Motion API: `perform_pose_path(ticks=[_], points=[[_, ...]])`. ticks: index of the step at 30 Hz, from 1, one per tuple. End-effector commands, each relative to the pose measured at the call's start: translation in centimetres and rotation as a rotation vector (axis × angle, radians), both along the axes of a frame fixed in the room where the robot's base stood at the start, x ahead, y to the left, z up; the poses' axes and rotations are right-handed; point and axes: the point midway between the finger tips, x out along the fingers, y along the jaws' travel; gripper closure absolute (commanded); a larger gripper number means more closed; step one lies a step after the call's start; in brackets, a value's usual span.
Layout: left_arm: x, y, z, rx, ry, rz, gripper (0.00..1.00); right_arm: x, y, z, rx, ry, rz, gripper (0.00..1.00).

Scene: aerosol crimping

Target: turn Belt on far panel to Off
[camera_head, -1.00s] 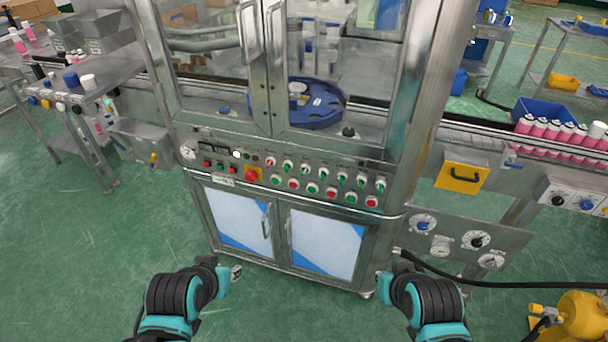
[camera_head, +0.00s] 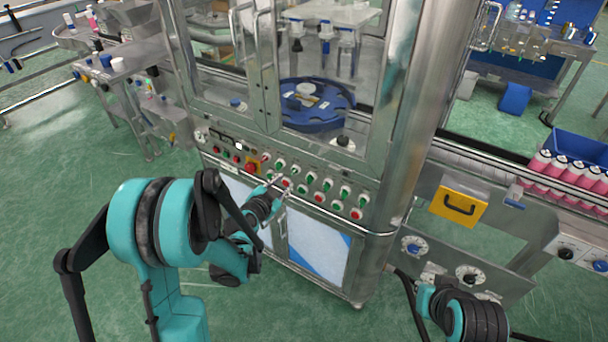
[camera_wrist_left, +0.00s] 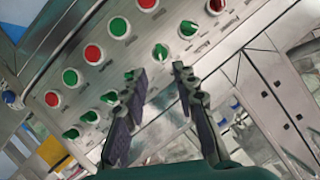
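The far panel (camera_head: 380,208) is a steel strip on the cabinet front, with an upper row of selector switches and a lower row of red and green buttons. Its labels are too small to read, so I cannot tell which switch is Belt. My left gripper (camera_head: 281,188) is at the panel's left-middle part and hides some controls. In the left wrist view, my left gripper (camera_wrist_left: 157,72) is open and empty. A green selector switch (camera_wrist_left: 160,53) shows just beyond and between its fingertips; contact is not visible. My right gripper is not visible; only its arm shows at lower right.
Glass doors with tall handles (camera_head: 260,60) rise above the panel. A yellow handled plate (camera_head: 459,205) and dials (camera_head: 413,245) are to the right. Open green floor lies in front.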

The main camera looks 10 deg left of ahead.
Motion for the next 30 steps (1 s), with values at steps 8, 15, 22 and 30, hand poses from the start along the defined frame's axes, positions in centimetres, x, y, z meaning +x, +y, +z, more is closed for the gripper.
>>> perform_pose_path(ticks=[8,15,22,30], points=[[2.8,-0.2,-1.4,0.008,-0.008,-0.001,0.72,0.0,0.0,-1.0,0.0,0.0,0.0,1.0],[6.2,-0.7,-2.6,0.008,-0.008,0.0,0.72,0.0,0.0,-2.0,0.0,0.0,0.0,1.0],[7.4,-0.9,-2.8,0.008,-0.008,0.0,0.72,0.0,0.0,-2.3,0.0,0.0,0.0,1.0],[7.4,-0.9,-2.8,0.008,-0.007,0.001,0.9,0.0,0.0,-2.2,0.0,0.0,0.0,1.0]])
